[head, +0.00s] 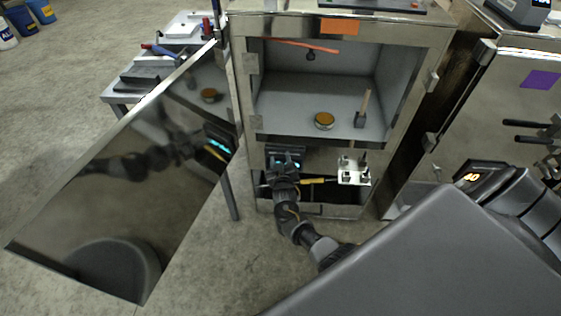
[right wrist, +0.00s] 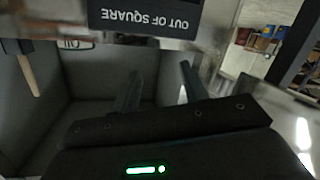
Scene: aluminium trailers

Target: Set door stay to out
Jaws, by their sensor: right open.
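A thin red-orange bar (head: 300,45), which looks like the door stay, runs across the top of the open cabinet compartment. A small dark knob (head: 310,55) hangs just below it. The mirror-like cabinet door (head: 130,170) stands wide open to the left. My right gripper (head: 283,168) is in front of the cabinet's lower front, well below the bar. In the right wrist view its two fingers (right wrist: 160,78) are apart with nothing visible between them. My left gripper is not in view.
A round amber-topped tin (head: 324,121) and a wooden-handled tool (head: 362,110) stand on the compartment floor. A white bracket plate (head: 354,171) juts from the lower front. A tool table (head: 120,98) is behind the door. A black "OUT OF SQUARE" label (right wrist: 145,18) appears upside down.

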